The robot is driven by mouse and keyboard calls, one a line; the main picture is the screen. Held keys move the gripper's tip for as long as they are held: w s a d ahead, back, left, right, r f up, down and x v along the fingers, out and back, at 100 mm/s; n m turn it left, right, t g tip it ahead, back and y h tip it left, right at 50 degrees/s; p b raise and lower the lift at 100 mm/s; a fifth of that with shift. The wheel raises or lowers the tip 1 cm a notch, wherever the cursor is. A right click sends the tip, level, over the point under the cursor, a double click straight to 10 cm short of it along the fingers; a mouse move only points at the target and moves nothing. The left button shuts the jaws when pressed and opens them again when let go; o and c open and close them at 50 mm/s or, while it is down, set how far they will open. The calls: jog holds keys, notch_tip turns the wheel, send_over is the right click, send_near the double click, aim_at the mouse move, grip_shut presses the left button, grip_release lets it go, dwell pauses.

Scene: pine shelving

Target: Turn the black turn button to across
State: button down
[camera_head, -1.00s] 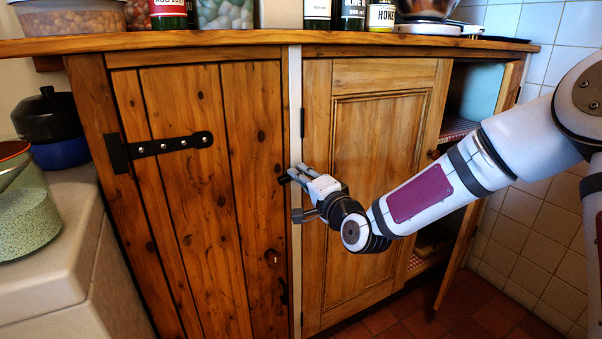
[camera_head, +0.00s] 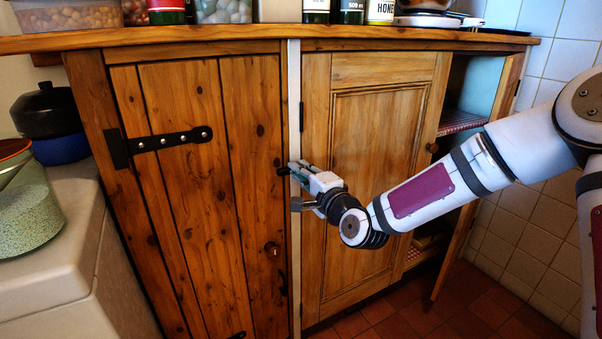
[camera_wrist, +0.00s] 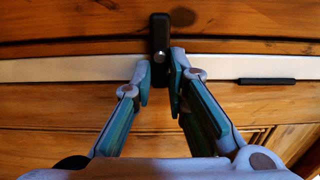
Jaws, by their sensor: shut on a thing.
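The black turn button (camera_wrist: 160,40) sits on the narrow pale post (camera_wrist: 80,70) between the two doors. In the wrist view it lies crosswise over the post, with one end reaching over the dark plank door. In the head view only a small dark end of the button (camera_head: 283,171) shows left of the fingers. My gripper (camera_wrist: 160,85) is shut on the button's near end, one finger on each side. The gripper also shows at the post in the head view (camera_head: 299,174). The fingers hide part of the button.
The plank door (camera_head: 190,220) with a black strap hinge (camera_head: 170,141) is closed on the left. The panelled door (camera_head: 365,190) stands to the right of the post. Farther right, another door (camera_head: 480,190) stands open. Jars line the worktop (camera_head: 230,44) above.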

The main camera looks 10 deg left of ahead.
jog(key=c, duration=1.6)
grip_release()
jog(key=v, duration=1.2)
jog(key=shift+f, duration=0.1)
